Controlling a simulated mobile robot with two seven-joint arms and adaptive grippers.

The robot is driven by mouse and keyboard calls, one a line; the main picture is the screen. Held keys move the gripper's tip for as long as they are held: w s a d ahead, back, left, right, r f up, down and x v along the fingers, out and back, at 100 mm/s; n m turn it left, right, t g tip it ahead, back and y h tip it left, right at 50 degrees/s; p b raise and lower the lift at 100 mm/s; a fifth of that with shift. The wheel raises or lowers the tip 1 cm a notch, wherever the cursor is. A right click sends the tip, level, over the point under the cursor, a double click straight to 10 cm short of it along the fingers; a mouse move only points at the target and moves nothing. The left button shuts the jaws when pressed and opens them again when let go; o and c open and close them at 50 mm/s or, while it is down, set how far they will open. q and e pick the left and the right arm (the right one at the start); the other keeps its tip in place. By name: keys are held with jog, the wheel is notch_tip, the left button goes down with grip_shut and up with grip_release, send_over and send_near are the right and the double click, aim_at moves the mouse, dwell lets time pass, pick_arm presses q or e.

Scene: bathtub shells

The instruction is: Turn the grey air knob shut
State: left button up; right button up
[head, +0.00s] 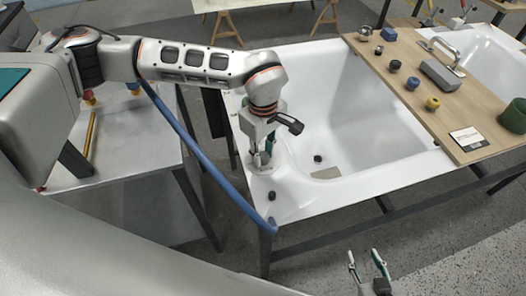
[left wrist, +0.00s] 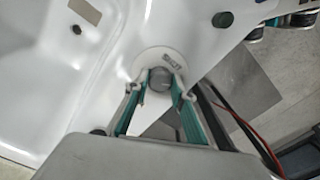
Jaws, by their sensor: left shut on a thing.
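The grey air knob (left wrist: 160,77) shows in the left wrist view on a round white plate (left wrist: 149,57) with a small dark label, on the white bathtub rim. My left gripper (left wrist: 162,82) is shut on the knob, with one teal-lined finger on either side of it. In the head view the same gripper (head: 262,157) points down at the left rim of the bathtub (head: 350,110); the knob is mostly hidden there by the fingers. My right gripper (head: 368,268) is open and empty over the floor in front of the tub.
A wooden board (head: 480,105) lies across the tubs at the right, with several small knobs, a grey block (head: 441,75) and a green roll (head: 514,116). A blue hose (head: 190,140) runs to the tub's front corner. A metal table (head: 125,150) stands left.

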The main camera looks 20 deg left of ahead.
aim_at(263, 155)
pick_arm(q)
jog(key=n, duration=0.6)
jog(key=shift+w+n, duration=0.1)
jog(key=shift+n, duration=0.2)
jog(key=n, duration=0.6)
dwell(0.4)
jog(key=o, duration=1.1)
jog(key=shift+r, duration=0.15)
notch_tip(263, 155, up, 12)
